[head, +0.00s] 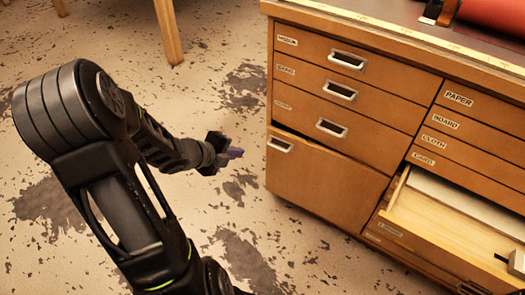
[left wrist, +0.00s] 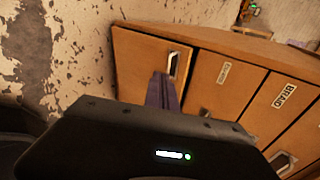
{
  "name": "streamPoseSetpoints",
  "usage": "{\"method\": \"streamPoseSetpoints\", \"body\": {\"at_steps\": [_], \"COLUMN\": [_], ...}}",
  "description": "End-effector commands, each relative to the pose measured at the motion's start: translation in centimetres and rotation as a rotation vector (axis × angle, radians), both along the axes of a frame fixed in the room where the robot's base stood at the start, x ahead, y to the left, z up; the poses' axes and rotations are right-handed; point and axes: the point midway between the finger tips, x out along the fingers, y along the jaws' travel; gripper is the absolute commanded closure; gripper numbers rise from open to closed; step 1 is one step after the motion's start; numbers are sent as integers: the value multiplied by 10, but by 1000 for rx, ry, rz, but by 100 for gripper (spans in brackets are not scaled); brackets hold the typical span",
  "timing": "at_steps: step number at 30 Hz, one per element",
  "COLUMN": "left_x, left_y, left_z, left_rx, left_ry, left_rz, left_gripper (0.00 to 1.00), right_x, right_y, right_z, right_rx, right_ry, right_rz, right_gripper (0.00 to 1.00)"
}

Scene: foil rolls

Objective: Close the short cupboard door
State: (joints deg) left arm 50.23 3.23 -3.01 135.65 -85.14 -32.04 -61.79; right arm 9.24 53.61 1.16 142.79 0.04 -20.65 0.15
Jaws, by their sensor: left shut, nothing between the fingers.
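The short cupboard door (head: 325,188) is the large plain wooden panel at the cabinet's lower left, with a metal handle (head: 281,144) at its upper left corner. A dark gap runs along its top edge, so it looks slightly ajar. In the left wrist view the door (left wrist: 138,62) appears turned on its side, its handle just beyond the fingers. My left gripper (head: 235,153) is shut and empty, with purple fingers, to the left of the door and apart from it in the head view. The fingers also show in the left wrist view (left wrist: 161,90). My right gripper is out of view.
Labelled drawers (head: 345,95) sit shut above the door. At the right, a drawer (head: 430,215) is pulled out beside the door. A red roll (head: 495,14) lies on the cabinet top. A wooden leg (head: 168,30) stands behind. The worn floor left of the cabinet is clear.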

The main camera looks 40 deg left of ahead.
Motion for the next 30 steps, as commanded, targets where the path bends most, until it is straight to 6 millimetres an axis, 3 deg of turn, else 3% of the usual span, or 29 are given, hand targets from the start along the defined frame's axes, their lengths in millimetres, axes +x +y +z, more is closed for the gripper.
{"method": "streamPoseSetpoints", "body": {"at_steps": [17,30], "left_x": [9,68], "left_y": [-1,-6], "left_z": [-8,-59], "left_rx": [-30,-30], "left_ry": [-1,-1], "left_rz": [22,20], "left_gripper": [100,100], "right_x": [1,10], "right_y": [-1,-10], "right_z": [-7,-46], "right_rx": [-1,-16], "right_ry": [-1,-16], "right_rz": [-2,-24], "right_gripper": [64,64]}}
